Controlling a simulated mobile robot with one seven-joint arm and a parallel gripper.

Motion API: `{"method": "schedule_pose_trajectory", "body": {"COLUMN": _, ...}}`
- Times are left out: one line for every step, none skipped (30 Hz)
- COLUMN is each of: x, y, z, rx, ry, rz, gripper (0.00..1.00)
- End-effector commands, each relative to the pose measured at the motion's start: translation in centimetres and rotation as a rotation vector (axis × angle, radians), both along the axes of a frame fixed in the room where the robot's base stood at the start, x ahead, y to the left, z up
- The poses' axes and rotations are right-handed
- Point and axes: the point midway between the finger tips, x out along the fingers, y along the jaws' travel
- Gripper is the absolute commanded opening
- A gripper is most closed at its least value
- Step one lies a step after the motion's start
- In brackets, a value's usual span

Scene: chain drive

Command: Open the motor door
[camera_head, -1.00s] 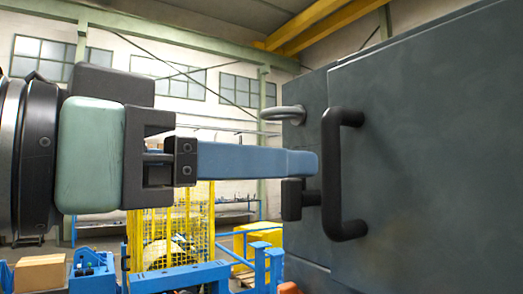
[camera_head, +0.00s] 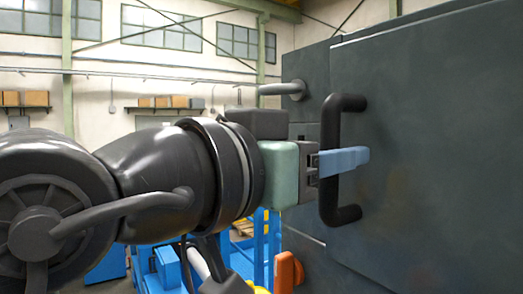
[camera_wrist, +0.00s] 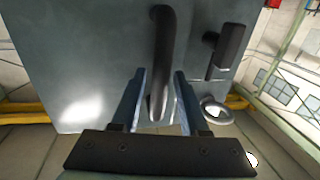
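The motor door (camera_head: 430,150) is a large dark grey panel on the right in the head view; it looks shut. Its black bar handle (camera_head: 330,185) stands upright near the door's left edge. My gripper (camera_head: 345,160) reaches the handle from the left, its blue near finger crossing in front of the bar. In the wrist view, the gripper (camera_wrist: 160,85) is open with one blue finger on each side of the handle (camera_wrist: 163,45). Gaps show between the bar and both fingers, so it is around the handle without a grip. The far finger is hidden in the head view.
An orange part (camera_head: 287,272) and blue framing (camera_head: 262,240) stand below.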

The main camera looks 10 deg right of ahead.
Motion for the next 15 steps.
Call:
{"method": "schedule_pose_trajectory", "body": {"x": -0.01, "y": 0.01, "z": 0.01, "rx": 0.000, "ry": 0.000, "rz": 0.000, "gripper": 0.33}}
{"method": "schedule_pose_trajectory", "body": {"x": -0.01, "y": 0.02, "z": 0.01, "rx": 0.000, "ry": 0.000, "rz": 0.000, "gripper": 0.28}}
{"method": "schedule_pose_trajectory", "body": {"x": -0.01, "y": 0.02, "z": 0.01, "rx": 0.000, "ry": 0.000, "rz": 0.000, "gripper": 0.20}}
{"method": "schedule_pose_trajectory", "body": {"x": -0.01, "y": 0.02, "z": 0.01, "rx": 0.000, "ry": 0.000, "rz": 0.000, "gripper": 0.15}}
{"method": "schedule_pose_trajectory", "body": {"x": -0.01, "y": 0.02, "z": 0.02, "rx": 0.000, "ry": 0.000, "rz": 0.000, "gripper": 0.10}}
{"method": "schedule_pose_trajectory", "body": {"x": -0.02, "y": 0.03, "z": 0.02, "rx": 0.000, "ry": 0.000, "rz": 0.000, "gripper": 0.02}}
{"method": "schedule_pose_trajectory", "body": {"x": -0.02, "y": 0.03, "z": 0.02, "rx": 0.000, "ry": 0.000, "rz": 0.000, "gripper": 0.00}}
{"method": "schedule_pose_trajectory", "body": {"x": -0.02, "y": 0.03, "z": 0.02, "rx": 0.000, "ry": 0.000, "rz": 0.000, "gripper": 0.00}}
{"method": "schedule_pose_trajectory", "body": {"x": -0.02, "y": 0.03, "z": 0.02, "rx": 0.000, "ry": 0.000, "rz": 0.000, "gripper": 0.00}}
{"method": "schedule_pose_trajectory", "body": {"x": -0.02, "y": 0.03, "z": 0.02, "rx": 0.000, "ry": 0.000, "rz": 0.000, "gripper": 0.00}}
{"method": "schedule_pose_trajectory", "body": {"x": -0.02, "y": 0.03, "z": 0.03, "rx": 0.000, "ry": 0.000, "rz": 0.000, "gripper": 0.00}}
{"method": "schedule_pose_trajectory", "body": {"x": -0.02, "y": 0.03, "z": 0.03, "rx": 0.000, "ry": 0.000, "rz": 0.000, "gripper": 0.00}}
{"method": "schedule_pose_trajectory", "body": {"x": -0.02, "y": 0.03, "z": 0.03, "rx": 0.000, "ry": 0.000, "rz": 0.000, "gripper": 0.00}}
{"method": "schedule_pose_trajectory", "body": {"x": -0.02, "y": 0.03, "z": 0.03, "rx": 0.000, "ry": 0.000, "rz": 0.000, "gripper": 0.00}}
{"method": "schedule_pose_trajectory", "body": {"x": -0.02, "y": 0.03, "z": 0.03, "rx": 0.000, "ry": 0.000, "rz": 0.000, "gripper": 0.00}}
